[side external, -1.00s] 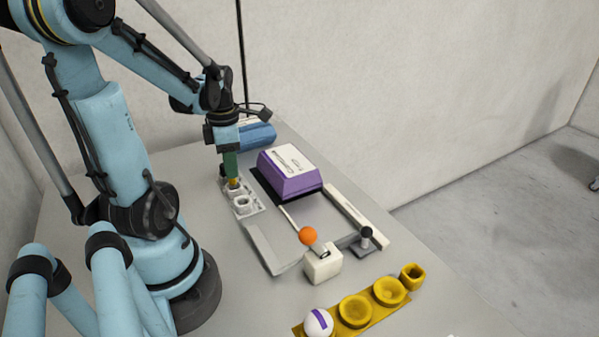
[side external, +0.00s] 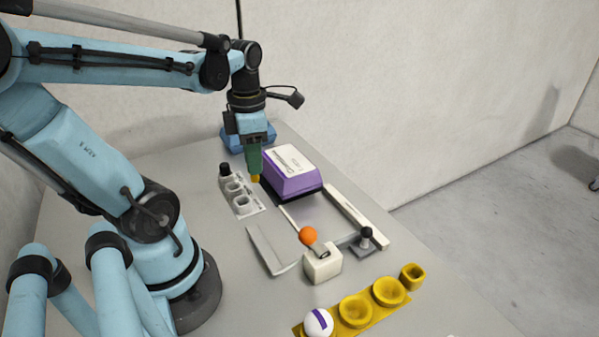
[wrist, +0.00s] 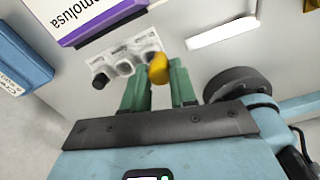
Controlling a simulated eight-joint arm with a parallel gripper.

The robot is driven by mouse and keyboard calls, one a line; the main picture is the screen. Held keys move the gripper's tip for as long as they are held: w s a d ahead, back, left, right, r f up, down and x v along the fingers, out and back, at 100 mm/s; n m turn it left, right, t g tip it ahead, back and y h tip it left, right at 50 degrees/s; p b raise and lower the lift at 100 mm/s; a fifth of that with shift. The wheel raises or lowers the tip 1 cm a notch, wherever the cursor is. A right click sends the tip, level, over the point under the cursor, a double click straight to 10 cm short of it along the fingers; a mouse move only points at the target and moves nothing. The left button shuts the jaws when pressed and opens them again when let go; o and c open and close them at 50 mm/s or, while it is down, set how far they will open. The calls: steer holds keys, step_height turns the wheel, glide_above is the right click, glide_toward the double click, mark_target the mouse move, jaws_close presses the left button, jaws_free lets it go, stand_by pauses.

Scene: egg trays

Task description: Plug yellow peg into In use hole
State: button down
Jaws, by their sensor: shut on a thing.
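My gripper (side external: 254,163) has green fingers and is shut on the yellow peg (side external: 255,178), whose tip shows below them. In the wrist view the yellow peg (wrist: 158,68) shows between the fingertips. The white socket holder (side external: 255,207) lies on the table just left of the gripper, with raised round sockets. The peg is beside the holder, above the table and apart from the sockets. A black peg (side external: 225,170) stands at the holder's far end; it also shows in the wrist view (wrist: 100,81). The holder's labels are too small to read.
A purple box with a white top (side external: 290,172) stands close right of the gripper. A blue box (side external: 236,140) is behind. An orange-knobbed lever (side external: 308,236), a black-knobbed lever (side external: 366,234) and a yellow cup rack (side external: 330,322) with a ball are nearer the front.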

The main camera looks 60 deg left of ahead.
steer(key=shift+s+a+f, duration=0.4)
steer(key=shift+a+f, duration=0.1)
steer(key=shift+f, duration=0.8)
steer(key=shift+s+a+f, duration=0.4)
steer(key=shift+a+f, duration=0.1)
steer(key=shift+f, duration=0.8)
steer(key=shift+s+a+f, duration=0.4)
steer(key=shift+a+f, duration=0.1)
steer(key=shift+f, duration=0.8)
steer(key=shift+f, duration=0.6)
steer(key=c, duration=0.8)
jaws_free()
steer(key=shift+r, duration=6.05)
